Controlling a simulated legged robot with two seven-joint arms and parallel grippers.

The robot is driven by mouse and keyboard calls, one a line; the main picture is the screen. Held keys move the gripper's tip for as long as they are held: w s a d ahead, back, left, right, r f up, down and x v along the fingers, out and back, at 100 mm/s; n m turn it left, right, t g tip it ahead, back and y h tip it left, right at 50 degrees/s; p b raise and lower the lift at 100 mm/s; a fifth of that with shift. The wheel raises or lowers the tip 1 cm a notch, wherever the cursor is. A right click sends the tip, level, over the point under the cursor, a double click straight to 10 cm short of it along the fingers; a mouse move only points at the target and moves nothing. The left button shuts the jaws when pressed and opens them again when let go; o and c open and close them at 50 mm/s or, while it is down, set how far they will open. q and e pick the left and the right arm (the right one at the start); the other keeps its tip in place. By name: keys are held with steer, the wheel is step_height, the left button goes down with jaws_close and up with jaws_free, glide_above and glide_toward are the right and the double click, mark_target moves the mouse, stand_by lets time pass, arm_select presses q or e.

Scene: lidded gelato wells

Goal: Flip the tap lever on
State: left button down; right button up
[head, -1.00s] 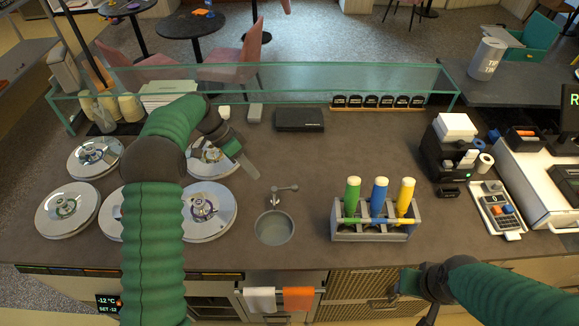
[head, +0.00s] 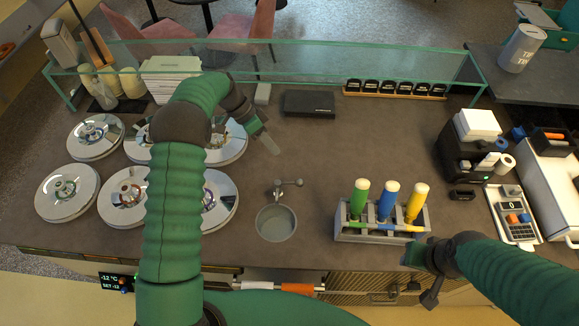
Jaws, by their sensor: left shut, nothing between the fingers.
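A small metal tap (head: 279,190) stands at the back rim of a round grey sink (head: 276,223) in the counter. Its lever (head: 292,182) points to the right and ends in a round knob. My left gripper (head: 271,146) is shut and empty, above and behind the tap in the head view. Its pale fingers point down and to the right, apart from the lever. My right gripper (head: 415,257) is low at the right, in front of the bottle holder. Its finger opening cannot be made out.
Several round well lids (head: 68,192) cover the left of the counter. A black box (head: 308,103) lies behind the tap, before a glass guard (head: 400,66). Counter between tap and box is clear.

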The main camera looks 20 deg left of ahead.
arm_select(q)
steer(key=s+d+f+p, duration=0.3)
steer(key=d+f+p, duration=0.1)
steer(key=d+f, duration=0.1)
steer(key=shift+d+f+p, duration=0.3)
steer(key=shift+d, duration=0.55)
steer(key=shift+s+d+f+m+b, duration=0.1)
steer(key=shift+d+m+b, duration=0.3)
steer(key=shift+b, duration=0.3)
steer(key=m+g+b, duration=0.1)
steer(key=b, duration=0.1)
steer(key=s+m+g+b, duration=0.1)
steer(key=m+b, duration=0.2)
steer(key=b, duration=0.1)
steer(key=shift+s+d+f+m+g+y, duration=0.15)
steer(key=shift+s+d+m+g+y, duration=0.15)
steer(key=shift+d+g+y, duration=0.1)
steer(key=m+g+b, duration=0.1)
steer(key=s+m+y+b, duration=0.1)
steer(key=m, duration=0.1)
steer(key=shift+s+d+m+g, duration=0.2)
steer(key=shift+m+g, duration=0.1)
steer(key=shift+g, duration=0.1)
steer(key=shift+s+r+m+g+y+b, duration=0.15)
steer(key=shift+s+m+g+y+b, duration=0.25)
steer(key=shift+m, duration=0.45)
steer(key=shift+s+r+m+g+y+b, duration=0.1)
steer(key=shift+s+r+m+g+y, duration=0.15)
steer(key=shift+m+y, duration=0.5)
steer(key=shift+s+f, duration=0.1)
